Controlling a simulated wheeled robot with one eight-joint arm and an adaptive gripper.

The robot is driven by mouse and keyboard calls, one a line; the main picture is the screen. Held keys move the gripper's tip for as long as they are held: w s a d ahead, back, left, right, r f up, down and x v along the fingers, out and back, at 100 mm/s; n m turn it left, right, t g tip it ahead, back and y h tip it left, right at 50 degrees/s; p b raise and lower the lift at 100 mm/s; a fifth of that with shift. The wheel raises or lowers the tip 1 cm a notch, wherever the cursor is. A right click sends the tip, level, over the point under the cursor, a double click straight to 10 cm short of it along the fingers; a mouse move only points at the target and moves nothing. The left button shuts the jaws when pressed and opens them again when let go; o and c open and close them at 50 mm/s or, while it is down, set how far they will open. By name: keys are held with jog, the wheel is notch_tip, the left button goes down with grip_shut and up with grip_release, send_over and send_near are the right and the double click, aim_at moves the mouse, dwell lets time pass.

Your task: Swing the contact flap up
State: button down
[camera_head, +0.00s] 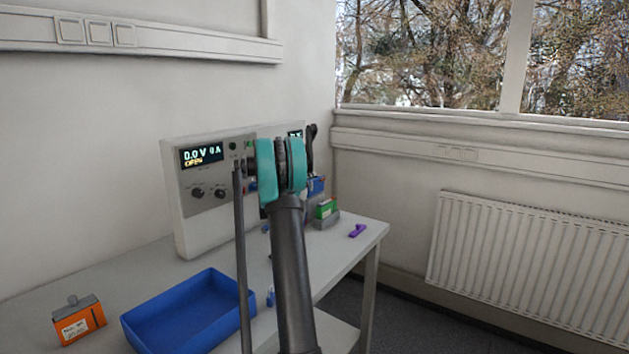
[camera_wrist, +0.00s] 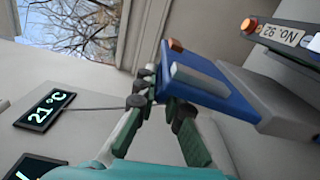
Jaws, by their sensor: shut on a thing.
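In the wrist view a blue plate (camera_wrist: 212,78) with a grey bar and a small copper-coloured block on it looks like the contact flap. It slants out from a grey housing (camera_wrist: 275,98). My gripper (camera_wrist: 166,98) is at the plate's left end, its dark fingers closed around that end. The exact grip is partly hidden by the fingertips. In the head view my arm covers the gripper and most of the plate's area. A blue part (camera_head: 316,185) shows just right of the arm, and I cannot tell whether it is the same piece.
The cycler (camera_head: 178,215) stands against the wall, its display reading 0.0 V and OPEN. A blue tray (camera_head: 128,322) and an orange battery (camera_head: 78,322) are at the front left. A green block (camera_head: 326,209) and a purple piece (camera_head: 357,230) are at the right.

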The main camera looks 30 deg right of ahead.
jog(key=shift+w+a+f+n, duration=0.15)
jog(key=shift+w+n, duration=0.2)
jog(key=shift+n, duration=0.35)
jog(key=shift+w+a+f+n, duration=0.15)
jog(key=shift+w+n, duration=0.2)
jog(key=shift+n, duration=0.35)
jog(key=shift+w, duration=0.1)
jog(key=c, duration=1.6)
grip_release()
jog(key=shift+c, duration=0.2)
jog(key=v, duration=1.2)
jog(key=shift+f, duration=0.1)
